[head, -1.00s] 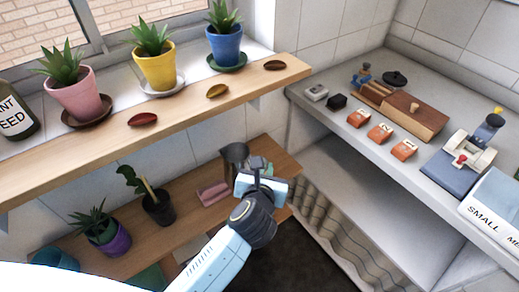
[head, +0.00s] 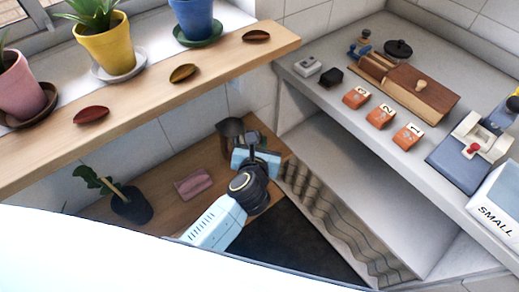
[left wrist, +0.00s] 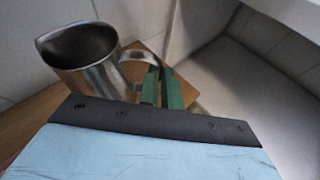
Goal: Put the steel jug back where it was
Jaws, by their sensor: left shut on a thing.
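The steel jug (head: 229,128) is at the right end of the low wooden shelf, near the corner, partly hidden behind my left gripper (head: 256,149). In the left wrist view the jug (left wrist: 84,62) is upright, open-mouthed and looks empty, with its handle towards the gripper. The green fingers of my left gripper (left wrist: 161,88) are closed on the jug's handle. I cannot tell whether the jug's base touches the shelf. My right gripper is not in view.
The low shelf (head: 165,172) also holds a pink block (head: 194,184) and a dark potted plant (head: 131,203). An upper shelf (head: 150,95) with potted plants overhangs it. A grey counter (head: 345,115) with orange boxes (head: 380,117) stands to the right.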

